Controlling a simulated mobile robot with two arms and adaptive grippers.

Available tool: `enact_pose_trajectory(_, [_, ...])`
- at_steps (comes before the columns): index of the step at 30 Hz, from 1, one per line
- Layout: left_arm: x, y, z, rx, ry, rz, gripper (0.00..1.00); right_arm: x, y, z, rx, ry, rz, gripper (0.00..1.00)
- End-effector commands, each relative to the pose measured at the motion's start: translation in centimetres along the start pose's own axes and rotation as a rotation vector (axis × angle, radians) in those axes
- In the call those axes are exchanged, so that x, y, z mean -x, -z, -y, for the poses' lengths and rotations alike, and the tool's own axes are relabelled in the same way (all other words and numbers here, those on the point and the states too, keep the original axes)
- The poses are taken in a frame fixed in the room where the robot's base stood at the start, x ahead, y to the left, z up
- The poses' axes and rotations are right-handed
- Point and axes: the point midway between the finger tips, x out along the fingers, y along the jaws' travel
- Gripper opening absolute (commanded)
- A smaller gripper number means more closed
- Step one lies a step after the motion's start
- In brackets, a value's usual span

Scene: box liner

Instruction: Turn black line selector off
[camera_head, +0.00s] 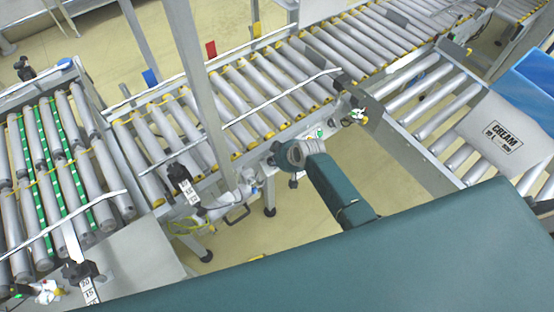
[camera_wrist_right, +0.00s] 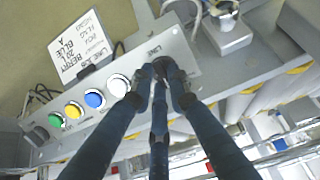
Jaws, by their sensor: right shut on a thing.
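In the right wrist view a grey control panel (camera_wrist_right: 192,62) carries green, yellow, blue and white buttons in a row. The black line selector (camera_wrist_right: 166,66) sits at the panel's end beyond the white button (camera_wrist_right: 118,85). The fingers of my right gripper (camera_wrist_right: 162,92) are closed around the selector, and their tips cover part of it. I cannot tell which way the selector points. In the head view my right arm reaches to the conveyor's side, and its wrist hides most of the gripper and panel. My left gripper is not in view.
Roller conveyors (camera_head: 265,85) run behind the panel and at the left. A white label card (camera_wrist_right: 78,47) stands beside the buttons. A sack marked CREAM (camera_head: 490,137) lies on the right conveyor, near a blue bin (camera_head: 525,85). A grey post (camera_head: 200,80) stands left of my arm.

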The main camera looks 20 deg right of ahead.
Motion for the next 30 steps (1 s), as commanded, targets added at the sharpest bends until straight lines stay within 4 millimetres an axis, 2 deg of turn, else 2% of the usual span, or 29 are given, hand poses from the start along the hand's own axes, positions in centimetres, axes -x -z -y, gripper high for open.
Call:
enact_pose_trajectory(1, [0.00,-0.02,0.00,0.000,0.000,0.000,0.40,-0.10,-0.47,0.06,0.004,0.001,0.009,0.00])
enact_pose_trajectory(12, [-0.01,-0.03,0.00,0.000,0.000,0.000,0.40,-0.12,-0.52,0.07,0.006,0.001,0.010,0.00])
enact_pose_trajectory(13, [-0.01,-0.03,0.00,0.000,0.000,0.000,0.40,-0.12,-0.53,0.07,0.006,0.001,0.010,0.22])
enact_pose_trajectory(15, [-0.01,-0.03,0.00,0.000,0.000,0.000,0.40,-0.12,-0.50,0.07,0.005,0.001,0.010,0.35])
enact_pose_trajectory(26, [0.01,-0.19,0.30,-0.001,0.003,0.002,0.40,0.01,-0.18,0.00,0.005,-0.001,0.003,0.35])
enact_pose_trajectory(30, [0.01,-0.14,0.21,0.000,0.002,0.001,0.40,0.67,-0.18,-0.05,0.006,-0.001,0.002,0.35])
